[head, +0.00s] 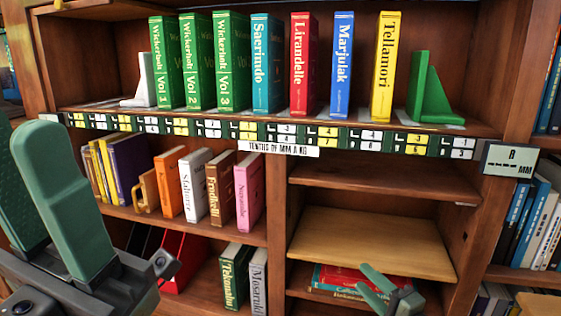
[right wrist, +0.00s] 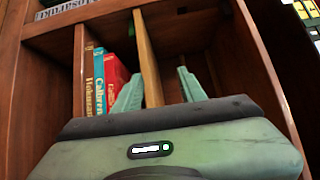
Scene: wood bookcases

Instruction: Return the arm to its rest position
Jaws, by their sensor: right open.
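My right gripper (head: 385,285) is low in the right bay of the bookcase, in front of the light wood board (head: 370,242). Its fingers are apart and hold nothing. In the right wrist view, the turned picture shows the open right gripper (right wrist: 162,88) with the edge of the light wood board (right wrist: 147,60) in line between its fingers. I cannot tell whether the fingers reach past that edge. My left gripper (head: 24,140) is large and close at the left edge, with two green fingers. Its jaw gap is partly hidden, and no object shows in it.
On the top shelf (head: 470,125) stand several books, between a white bookend (head: 143,80) and a green bookend (head: 428,95). Red and teal books (head: 345,280) lie under the light board; they also show in the wrist view (right wrist: 115,80). A label sign (head: 510,160) juts out at right.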

